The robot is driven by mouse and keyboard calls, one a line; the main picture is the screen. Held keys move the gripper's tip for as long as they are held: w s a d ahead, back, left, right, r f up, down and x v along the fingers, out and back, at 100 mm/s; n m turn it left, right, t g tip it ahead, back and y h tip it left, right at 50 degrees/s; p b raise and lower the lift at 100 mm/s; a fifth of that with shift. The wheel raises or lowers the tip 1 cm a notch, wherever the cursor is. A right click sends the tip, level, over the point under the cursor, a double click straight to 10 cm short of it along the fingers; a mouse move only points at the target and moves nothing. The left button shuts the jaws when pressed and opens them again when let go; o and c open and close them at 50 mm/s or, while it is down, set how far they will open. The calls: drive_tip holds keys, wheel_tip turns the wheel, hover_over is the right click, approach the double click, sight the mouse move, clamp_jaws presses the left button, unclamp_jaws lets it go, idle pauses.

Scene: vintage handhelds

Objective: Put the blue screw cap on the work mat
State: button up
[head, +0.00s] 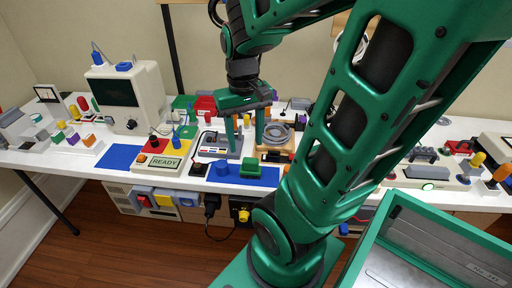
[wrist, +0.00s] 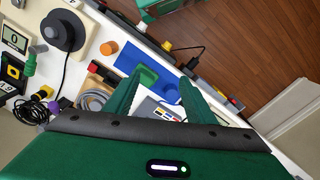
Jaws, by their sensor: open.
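A blue round piece that looks like the screw cap (head: 219,171) stands at the left end of a blue mat (head: 265,178) on the white table. It also shows in the wrist view (wrist: 172,96), close to my fingers. A green block (head: 251,168) sits beside it on the mat, which shows in the wrist view too (wrist: 129,57). My gripper (head: 250,146) points down behind the mat, near a grey handheld console (head: 209,143). Its fingers are apart with nothing held between them. They partly hide the console in the wrist view (wrist: 160,86).
A READY display box (head: 163,164) stands left of the cap, with another blue mat area (head: 117,156) beyond it. A coiled grey cable (head: 278,134) lies right of my gripper.

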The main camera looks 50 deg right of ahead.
drive_tip(key=s+a, duration=0.1)
drive_tip(key=s, duration=0.6)
drive_tip(key=shift+a+r+m, duration=0.15)
drive_tip(key=shift+r+m, duration=0.25)
drive_tip(key=shift+w, duration=0.1)
drive_tip(key=shift+w+f, duration=0.25)
drive_tip(key=shift+w, duration=0.35)
